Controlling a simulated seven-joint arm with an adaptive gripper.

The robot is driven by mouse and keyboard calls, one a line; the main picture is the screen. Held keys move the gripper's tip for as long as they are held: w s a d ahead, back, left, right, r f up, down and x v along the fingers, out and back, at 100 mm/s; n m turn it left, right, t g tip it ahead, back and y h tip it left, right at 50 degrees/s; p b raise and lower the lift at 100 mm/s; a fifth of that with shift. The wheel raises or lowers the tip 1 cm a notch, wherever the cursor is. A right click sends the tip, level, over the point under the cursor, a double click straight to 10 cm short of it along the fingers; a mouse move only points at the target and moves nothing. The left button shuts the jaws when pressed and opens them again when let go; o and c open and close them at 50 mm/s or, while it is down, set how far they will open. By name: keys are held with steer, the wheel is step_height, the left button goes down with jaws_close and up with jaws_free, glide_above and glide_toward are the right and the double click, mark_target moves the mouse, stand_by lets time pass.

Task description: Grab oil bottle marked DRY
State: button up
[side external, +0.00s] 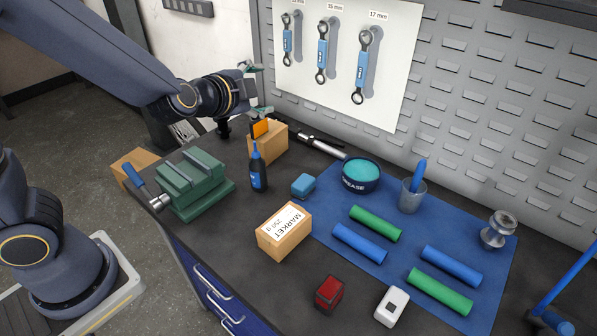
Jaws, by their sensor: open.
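A dark bottle (258,176) with a blue pointed cap and a blue label stands upright on the bench, left of the middle. The label is too small to read, so I cannot tell whether it says DRY. No other bottle of this kind is in view. My gripper (258,90) is open, above and behind the bottle near the wall, and holds nothing that I can see. Its fingers are small in this view and partly hidden by the wrist.
A cardboard box (268,146) with an orange item stands just behind the bottle. A green vise (190,182) is to its left, a blue block (303,184) to its right. A GREASE tin (361,176) is on the blue mat (395,255).

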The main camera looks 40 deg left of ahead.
mark_target(255, 177)
steer(key=s+f+m+t+y, duration=0.1)
steer(key=s+f+m, duration=0.4)
steer(key=f+m, duration=0.2)
steer(key=s+d+f+m+t+y, duration=0.1)
steer(key=s+f+m, duration=0.3)
steer(key=f, duration=0.5)
steer(key=s+f+m+t+y, duration=0.1)
steer(key=s+f+m, duration=0.4)
steer(key=f+m, duration=0.3)
steer(key=shift+s+d+f+m+y, duration=0.15)
steer(key=shift+s+d+m+y, duration=0.2)
steer(key=shift+m, duration=0.45)
steer(key=shift+s+f+m, duration=0.1)
steer(key=shift+f+m, duration=0.05)
steer(key=shift+m, duration=0.15)
steer(key=shift+w, duration=0.3)
steer(key=x, duration=1.6)
steer(key=shift+w+d, duration=0.2)
steer(key=shift+d, duration=0.1)
steer(key=c, duration=1.3)
